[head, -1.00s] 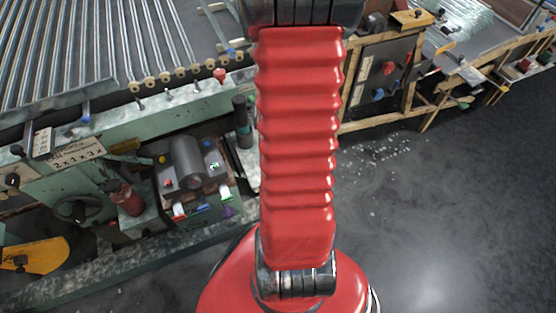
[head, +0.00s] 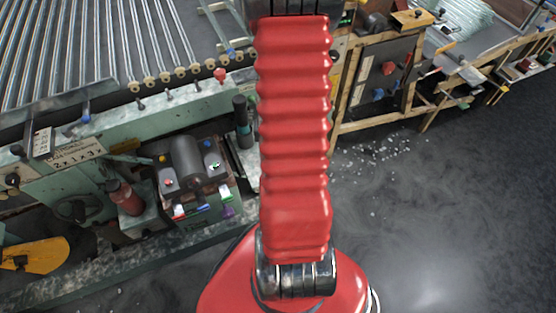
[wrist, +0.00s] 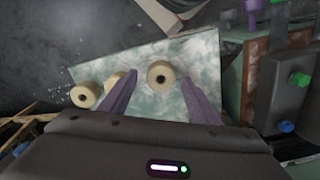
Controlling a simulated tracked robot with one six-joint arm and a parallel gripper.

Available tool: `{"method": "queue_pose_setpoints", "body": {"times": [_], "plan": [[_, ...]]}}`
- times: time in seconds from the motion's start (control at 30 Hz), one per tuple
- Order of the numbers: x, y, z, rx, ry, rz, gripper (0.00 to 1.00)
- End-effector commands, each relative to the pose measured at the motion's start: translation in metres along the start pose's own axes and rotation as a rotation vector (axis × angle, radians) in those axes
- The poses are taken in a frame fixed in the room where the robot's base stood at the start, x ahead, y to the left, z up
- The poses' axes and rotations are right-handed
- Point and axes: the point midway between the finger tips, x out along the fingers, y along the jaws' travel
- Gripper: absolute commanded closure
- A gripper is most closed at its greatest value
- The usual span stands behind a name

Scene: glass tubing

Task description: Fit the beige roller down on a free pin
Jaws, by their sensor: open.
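My gripper (wrist: 160,79) is open in the wrist view, its two purple fingers spread apart. A beige roller (wrist: 161,65) with a dark centre shows between the fingertips, over a pale green mottled surface (wrist: 205,60). I cannot tell its height relative to the fingers. A second beige roller (wrist: 112,78) is partly hidden by the left finger. A third (wrist: 84,95) shows further left, near the surface's edge. I cannot make out a free pin in the wrist view. My gripper is outside the head view.
In the head view, beige rollers (head: 150,83) line the end of a bed of long glass tubes (head: 75,50). A grey machine block (head: 188,160) with coloured knobs stands below. In the wrist view, a grey box (wrist: 283,90) with green and blue knobs stands close on the right.

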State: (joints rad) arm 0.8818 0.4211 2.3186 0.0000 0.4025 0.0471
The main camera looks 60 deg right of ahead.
Motion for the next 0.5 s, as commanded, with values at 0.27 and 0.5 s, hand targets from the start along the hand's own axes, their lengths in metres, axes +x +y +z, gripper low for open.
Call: {"method": "queue_pose_setpoints", "body": {"times": [0.27, 0.5], "plan": [[0.016, 0.0, 0.0, 0.0, 0.0, 0.0, 0.43], [0.016, 0.0, 0.0, 0.0, 0.001, 0.0, 0.43]]}}
